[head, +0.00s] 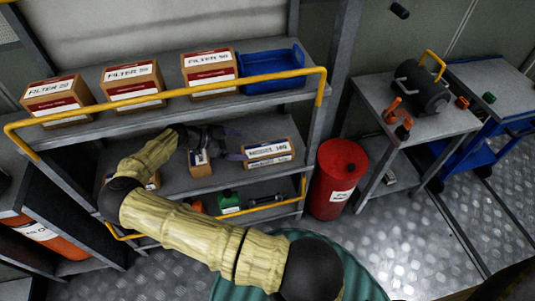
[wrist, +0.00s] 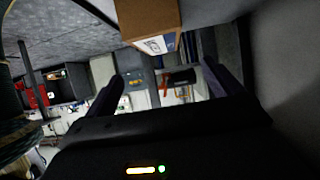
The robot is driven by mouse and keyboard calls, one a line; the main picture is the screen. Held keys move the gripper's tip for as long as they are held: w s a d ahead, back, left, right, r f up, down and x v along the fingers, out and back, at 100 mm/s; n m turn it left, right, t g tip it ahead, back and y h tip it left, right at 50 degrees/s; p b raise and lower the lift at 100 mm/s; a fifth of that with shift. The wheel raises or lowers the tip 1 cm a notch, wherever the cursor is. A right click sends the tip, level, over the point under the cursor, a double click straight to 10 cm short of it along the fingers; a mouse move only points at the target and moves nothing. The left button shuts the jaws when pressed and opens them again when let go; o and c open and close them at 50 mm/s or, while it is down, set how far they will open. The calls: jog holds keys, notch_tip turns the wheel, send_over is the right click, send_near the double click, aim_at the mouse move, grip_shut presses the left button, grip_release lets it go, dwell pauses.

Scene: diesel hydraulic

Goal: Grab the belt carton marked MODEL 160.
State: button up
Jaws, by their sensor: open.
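A brown carton (head: 268,153) with a white and blue label stands at the right end of the middle shelf. Its small print seems to end in 160, but the rest is hard to read. My gripper (head: 240,144) is open at the carton's left side, fingers pointing toward it. A carton (wrist: 148,18) also shows at the top of the wrist view, beyond the fingertips of my gripper (wrist: 163,70). Nothing is held between the fingers. Another carton (head: 200,168) stands left of it, partly hidden by my gripper.
Several FILTER cartons (head: 133,84) and a blue bin (head: 271,68) stand on the top shelf behind a yellow rail (head: 170,93). A green-capped item (head: 229,203) is on the bottom shelf. A red drum (head: 338,178) stands right of the rack.

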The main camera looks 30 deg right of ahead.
aim_at(266, 148)
jog(key=shift+x, duration=2.15)
jog(key=x, duration=0.6)
jog(key=shift+b, duration=0.3)
jog(key=shift+a, duration=0.1)
jog(key=shift+c, duration=0.4)
jog(key=shift+w, duration=0.15)
jog(key=c, duration=1.2)
